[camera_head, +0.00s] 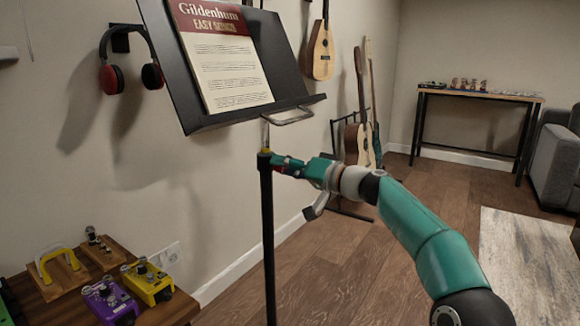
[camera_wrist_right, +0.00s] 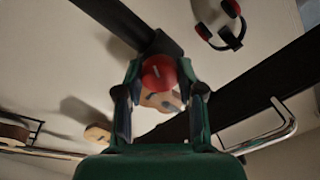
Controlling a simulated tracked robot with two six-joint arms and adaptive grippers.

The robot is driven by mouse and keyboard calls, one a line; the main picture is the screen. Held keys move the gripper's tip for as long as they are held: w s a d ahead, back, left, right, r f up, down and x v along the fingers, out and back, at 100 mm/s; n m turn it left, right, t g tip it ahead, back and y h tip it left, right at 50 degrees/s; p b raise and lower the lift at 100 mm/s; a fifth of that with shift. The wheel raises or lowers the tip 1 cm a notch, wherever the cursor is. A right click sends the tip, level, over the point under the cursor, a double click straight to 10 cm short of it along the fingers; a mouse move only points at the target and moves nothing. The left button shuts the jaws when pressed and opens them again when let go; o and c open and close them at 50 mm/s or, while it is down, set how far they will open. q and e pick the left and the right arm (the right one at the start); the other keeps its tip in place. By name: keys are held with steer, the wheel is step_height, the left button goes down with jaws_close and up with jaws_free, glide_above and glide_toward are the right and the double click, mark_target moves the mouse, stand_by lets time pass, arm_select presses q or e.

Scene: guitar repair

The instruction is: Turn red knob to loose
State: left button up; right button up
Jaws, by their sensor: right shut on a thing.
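The red knob (camera_wrist_right: 158,73) sits on the black post of the music stand (camera_head: 267,235). In the right wrist view it shows as a round red disc with a pale mark, between the two fingertips. My right gripper (camera_wrist_right: 160,78) is shut on the knob, one finger on each side. In the head view my right gripper (camera_head: 280,163) reaches the post from the right, just below the yellow collar, and mostly hides the knob. How far the knob is turned cannot be told. My left gripper is in neither view.
The music stand's tilted desk (camera_head: 292,110) holds a songbook (camera_head: 222,60) above my gripper. A wire bracket (camera_head: 290,117) hangs under it. Red and black headphones (camera_head: 112,80) hang on the wall. Pedals (camera_head: 148,282) sit on a low wooden table at lower left. Guitars (camera_head: 358,145) stand behind.

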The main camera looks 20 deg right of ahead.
steer(key=shift+f, duration=0.25)
steer(key=o, duration=1.1)
steer(key=shift+w, duration=0.1)
steer(key=shift+o, duration=0.2)
steer(key=shift+r, duration=0.1)
steer(key=v, duration=1.2)
